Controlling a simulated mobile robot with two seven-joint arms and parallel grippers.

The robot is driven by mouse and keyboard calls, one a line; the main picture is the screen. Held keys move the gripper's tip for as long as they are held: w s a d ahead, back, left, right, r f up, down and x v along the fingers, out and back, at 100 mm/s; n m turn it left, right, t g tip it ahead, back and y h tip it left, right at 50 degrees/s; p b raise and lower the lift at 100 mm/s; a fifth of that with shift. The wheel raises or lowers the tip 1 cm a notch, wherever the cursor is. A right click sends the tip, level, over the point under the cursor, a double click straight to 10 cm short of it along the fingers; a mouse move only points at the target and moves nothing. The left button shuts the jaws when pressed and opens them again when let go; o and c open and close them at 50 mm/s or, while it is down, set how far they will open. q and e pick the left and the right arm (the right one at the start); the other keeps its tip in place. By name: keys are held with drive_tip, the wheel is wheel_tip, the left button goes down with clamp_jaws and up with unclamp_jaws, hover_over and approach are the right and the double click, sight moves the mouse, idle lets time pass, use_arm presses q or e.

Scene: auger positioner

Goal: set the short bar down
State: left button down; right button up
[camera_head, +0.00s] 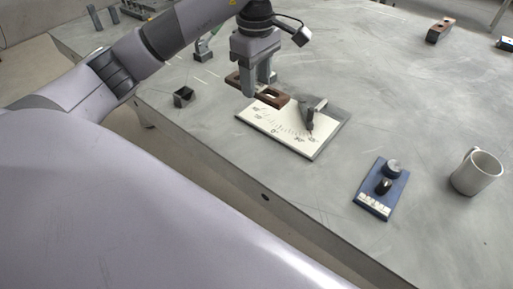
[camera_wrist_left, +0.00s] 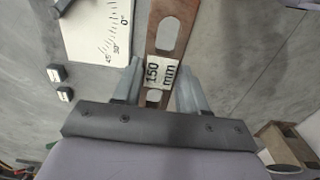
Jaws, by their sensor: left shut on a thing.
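In the head view the bar is by the left edge of the white board with the angle scale (camera_head: 275,133). I cannot tell its exact height above the table (camera_head: 210,160). The scale also shows in the left wrist view (camera_wrist_left: 92,30). My right gripper is not in view.
A dark pointer block (camera_head: 310,115) is on the board's right part. A small dark open box (camera_head: 183,97) is at left. Another brown block (camera_head: 440,30) lies far right.

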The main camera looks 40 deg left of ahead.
sight(256, 152)
use_arm(q)
wheel_tip(256, 152, down, 20)
drive_tip(key=shift+r+p, duration=0.15)
drive_tip(key=shift+p, duration=0.35)
drive_tip(key=c, duration=0.6)
unclamp_jaws()
drive_tip(key=shift+f, duration=0.2)
wheel_tip(256, 152, up, 12)
drive_tip(key=b, duration=0.1)
drive_tip(key=shift+r, duration=0.2)
